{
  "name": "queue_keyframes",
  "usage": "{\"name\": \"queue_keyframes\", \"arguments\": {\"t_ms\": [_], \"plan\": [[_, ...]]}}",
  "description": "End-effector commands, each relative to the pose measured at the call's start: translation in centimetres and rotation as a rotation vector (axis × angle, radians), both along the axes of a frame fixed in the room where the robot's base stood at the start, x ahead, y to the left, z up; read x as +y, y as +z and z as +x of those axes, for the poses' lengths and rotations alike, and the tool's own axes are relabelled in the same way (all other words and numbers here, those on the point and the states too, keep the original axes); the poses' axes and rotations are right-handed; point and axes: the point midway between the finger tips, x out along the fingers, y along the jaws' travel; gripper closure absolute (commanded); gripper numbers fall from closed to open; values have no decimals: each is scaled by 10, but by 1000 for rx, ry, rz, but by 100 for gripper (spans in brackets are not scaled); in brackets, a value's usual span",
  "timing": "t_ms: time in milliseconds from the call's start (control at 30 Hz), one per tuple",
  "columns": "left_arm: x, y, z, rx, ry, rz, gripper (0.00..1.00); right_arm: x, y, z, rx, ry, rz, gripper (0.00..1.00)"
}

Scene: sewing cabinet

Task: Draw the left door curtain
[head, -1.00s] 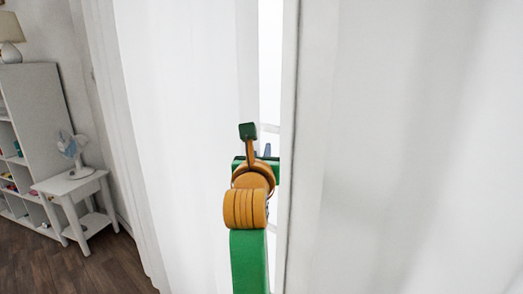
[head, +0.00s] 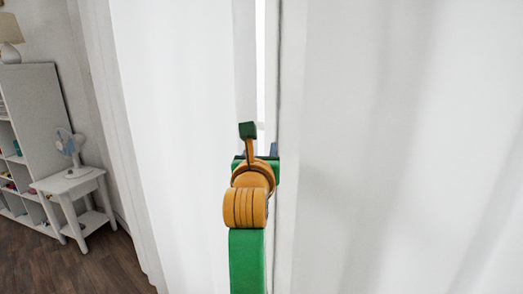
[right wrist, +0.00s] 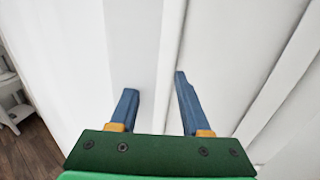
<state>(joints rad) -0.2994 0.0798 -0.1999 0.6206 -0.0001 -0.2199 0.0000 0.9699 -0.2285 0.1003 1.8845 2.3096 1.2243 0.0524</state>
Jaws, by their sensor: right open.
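The white left curtain (head: 175,150) hangs in soft folds across the left middle of the head view. A second white curtain panel (head: 410,150) fills the right side, with a narrow bright gap (head: 260,60) between the two. My right gripper (head: 264,150) is upright at this gap, its far side partly hidden by my own wrist. In the right wrist view its two blue fingers (right wrist: 156,85) are apart, with white surface and a thin vertical seam (right wrist: 180,45) showing between and beyond them. I cannot tell whether they touch the cloth. My left gripper is not in view.
At the left stand a white shelf unit (head: 45,110) with a lamp (head: 10,38) on it, and a small white side table (head: 70,182) with a fan (head: 70,148). Dark wooden floor (head: 100,265) is clear in front of them.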

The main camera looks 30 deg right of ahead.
Motion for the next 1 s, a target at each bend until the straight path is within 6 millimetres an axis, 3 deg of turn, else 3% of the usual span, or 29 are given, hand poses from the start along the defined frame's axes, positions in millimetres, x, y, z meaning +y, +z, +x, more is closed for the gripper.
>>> {"name": "queue_keyframes", "arguments": {"t_ms": [200, 400, 1000], "plan": [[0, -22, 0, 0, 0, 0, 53, 23, -5, -29, -7, 3, 3, 53], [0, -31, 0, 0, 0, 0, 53, 40, -2, -55, -3, 0, 2, 53], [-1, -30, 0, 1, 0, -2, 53, 41, 0, -57, 0, -1, 1, 53]]}}
